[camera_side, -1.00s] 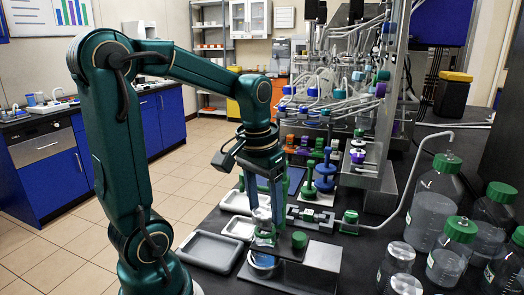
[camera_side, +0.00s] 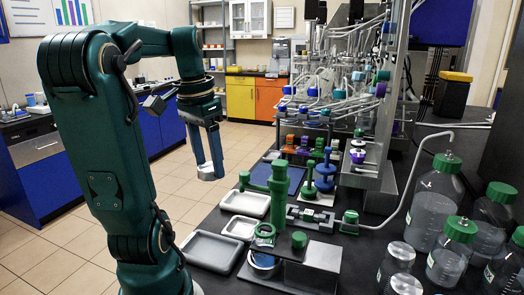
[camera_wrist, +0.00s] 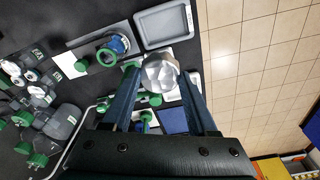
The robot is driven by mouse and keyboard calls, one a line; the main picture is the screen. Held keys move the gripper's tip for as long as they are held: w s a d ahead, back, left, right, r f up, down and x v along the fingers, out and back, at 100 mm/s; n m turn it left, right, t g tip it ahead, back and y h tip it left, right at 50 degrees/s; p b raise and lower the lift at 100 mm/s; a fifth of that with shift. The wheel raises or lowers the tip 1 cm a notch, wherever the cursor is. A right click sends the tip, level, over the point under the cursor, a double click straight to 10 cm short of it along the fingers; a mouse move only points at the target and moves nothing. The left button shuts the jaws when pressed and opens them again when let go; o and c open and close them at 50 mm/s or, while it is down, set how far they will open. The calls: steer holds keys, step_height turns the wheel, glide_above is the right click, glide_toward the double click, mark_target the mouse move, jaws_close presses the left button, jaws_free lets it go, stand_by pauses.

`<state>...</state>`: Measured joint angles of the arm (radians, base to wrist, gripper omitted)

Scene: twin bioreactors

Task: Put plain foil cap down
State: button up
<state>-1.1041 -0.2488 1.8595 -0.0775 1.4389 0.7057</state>
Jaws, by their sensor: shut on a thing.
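My gripper (camera_side: 208,166) is shut on the plain foil cap (camera_side: 206,174), a silvery cup-like piece held between the fingertips. In the side view it is in the air, left of the bench edge, with the tiled floor behind it. In the wrist view the foil cap (camera_wrist: 160,72) sits between the two finger ends, its broad silver face showing. It hides part of what lies below it.
Grey trays (camera_side: 212,234) lie along the bench's left edge. A green post (camera_side: 279,190) and a green ring (camera_side: 264,233) over a round vessel (camera_side: 263,262) stand beside them. Green-capped bottles (camera_side: 432,205) crowd the right; the bioreactor tubing rises behind.

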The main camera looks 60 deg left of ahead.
steer(key=w+a+r, duration=0.1)
steer(key=w+a, duration=0.3)
steer(key=a, duration=0.2)
glide_above(247, 203)
step_height(247, 203, down, 11)
steer(key=f, duration=0.9)
steer(key=shift+s+d+f, duration=0.15)
steer(key=shift+s, duration=0.15)
steer(key=shift+f, duration=0.15)
steer(key=o, duration=1.3)
